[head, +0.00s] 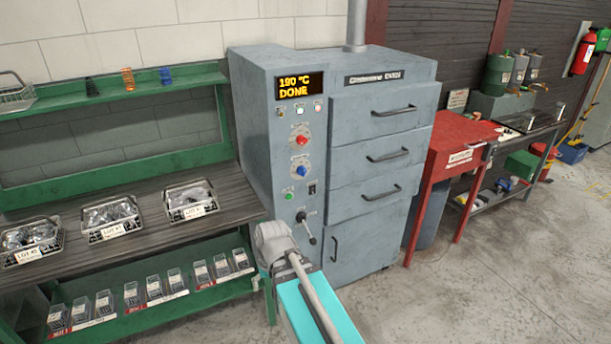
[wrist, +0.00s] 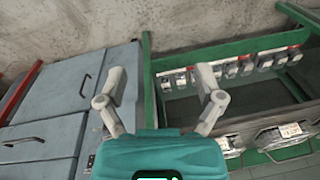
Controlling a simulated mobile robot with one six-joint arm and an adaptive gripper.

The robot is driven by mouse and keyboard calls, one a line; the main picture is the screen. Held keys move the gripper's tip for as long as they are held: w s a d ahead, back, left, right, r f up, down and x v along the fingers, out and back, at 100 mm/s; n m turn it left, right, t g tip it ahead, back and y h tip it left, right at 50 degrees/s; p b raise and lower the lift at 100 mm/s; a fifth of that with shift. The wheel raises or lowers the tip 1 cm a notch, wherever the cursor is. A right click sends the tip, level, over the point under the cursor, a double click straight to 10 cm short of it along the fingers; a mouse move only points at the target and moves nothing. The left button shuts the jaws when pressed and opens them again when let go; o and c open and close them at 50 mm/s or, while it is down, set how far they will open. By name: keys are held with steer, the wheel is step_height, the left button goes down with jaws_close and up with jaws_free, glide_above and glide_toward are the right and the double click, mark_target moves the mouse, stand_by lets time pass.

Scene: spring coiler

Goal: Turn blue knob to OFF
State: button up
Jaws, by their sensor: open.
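The blue knob (head: 301,170) is on the front panel of a grey oven (head: 262,180), below a red knob (head: 300,140), in the head view. Its pointer direction is too small to read. The oven display (head: 300,87) reads "190 °C DONE". My arm is in front of the oven's lower part in the head view, and my fingers are not clear there. In the wrist view my gripper (wrist: 162,95) is open and empty, with its fingers spread apart. The wrist view shows the oven drawers (wrist: 50,140) at left, but not the blue knob.
A green bench (head: 130,255) with wire baskets of parts stands left of the oven, with small boxes on its lower shelf. A lever (head: 306,225) sits low on the panel. A red table (head: 458,150) stands at right. The floor (head: 480,270) at front right is clear.

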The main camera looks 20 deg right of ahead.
steer(key=w+f+m+t+y+b, duration=0.1)
steer(key=w+m+t+y+b, duration=0.25)
steer(key=w+m, duration=0.4)
steer(key=m+t+h+b, duration=0.4)
steer(key=m+t+b, duration=0.7)
steer(key=m, duration=1.6)
glide_toward(304, 174)
steer(key=s+f+t+p, duration=0.2)
steer(key=s+t+p, duration=0.1)
steer(key=s, duration=0.1)
steer(key=shift+w+d, duration=0.15)
steer(key=shift+w, duration=0.1)
steer(key=w, duration=1.3)
steer(key=shift+w+a, duration=0.3)
steer(key=shift+w, duration=0.05)
